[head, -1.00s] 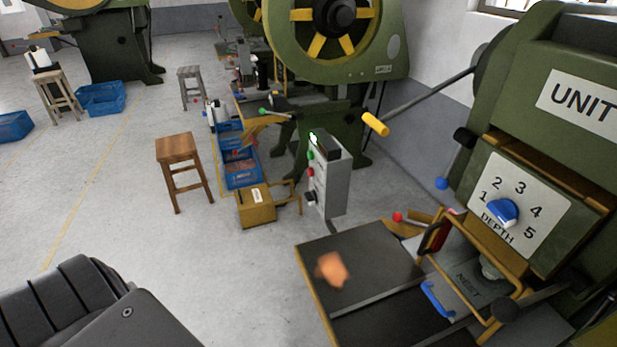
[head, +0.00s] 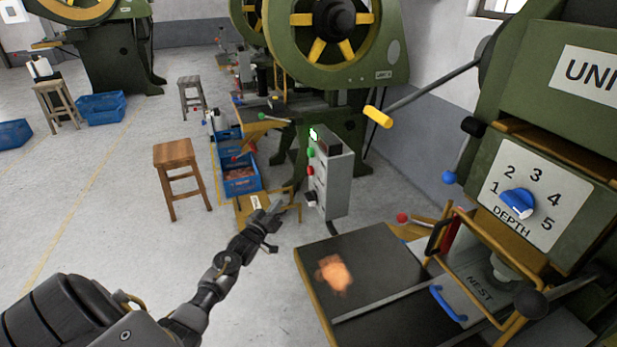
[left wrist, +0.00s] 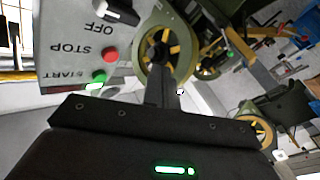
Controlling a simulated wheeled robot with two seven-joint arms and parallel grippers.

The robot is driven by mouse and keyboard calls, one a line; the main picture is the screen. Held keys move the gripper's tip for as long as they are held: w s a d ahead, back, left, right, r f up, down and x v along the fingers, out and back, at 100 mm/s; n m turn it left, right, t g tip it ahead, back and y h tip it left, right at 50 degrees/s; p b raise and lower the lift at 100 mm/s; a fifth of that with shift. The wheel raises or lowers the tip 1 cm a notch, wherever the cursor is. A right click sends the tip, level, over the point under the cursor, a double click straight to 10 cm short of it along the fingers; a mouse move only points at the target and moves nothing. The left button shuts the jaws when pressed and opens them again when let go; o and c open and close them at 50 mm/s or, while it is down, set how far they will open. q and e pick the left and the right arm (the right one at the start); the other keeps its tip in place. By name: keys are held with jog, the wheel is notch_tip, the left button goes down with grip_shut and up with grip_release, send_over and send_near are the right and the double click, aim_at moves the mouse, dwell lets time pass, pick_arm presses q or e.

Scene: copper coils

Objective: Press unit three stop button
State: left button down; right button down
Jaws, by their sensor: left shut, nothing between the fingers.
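A grey control box (head: 332,182) stands in the middle of the head view, with a green button (head: 310,153), a red button (head: 310,171) and a black switch (head: 310,196) on its face. In the left wrist view its panel (left wrist: 65,30) appears upside down; the red button (left wrist: 110,54) is beside STOP and the green one (left wrist: 98,81) beside START. My left gripper (head: 279,208) is shut and empty, in front of the box and lower than the red button in the picture, apparently not touching it. I see no unit number on the box. My right gripper is out of view.
A green press (head: 490,180) with a depth dial (head: 517,204) and a cut-off UNIT sign fills the right. Its dark table (head: 385,265) holds a copper-coloured blurred piece (head: 334,273). Blue crates (head: 242,178) and a wooden stool (head: 177,160) stand left of the box.

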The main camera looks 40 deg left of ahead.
aim_at(310, 171)
pick_arm(q)
notch_tip(310, 171, up, 8)
jog(key=a+t, duration=0.2)
jog(key=shift+w+r+n+b, duration=0.2)
jog(key=shift+w+n+b, duration=0.15)
jog(key=shift+w, duration=0.1)
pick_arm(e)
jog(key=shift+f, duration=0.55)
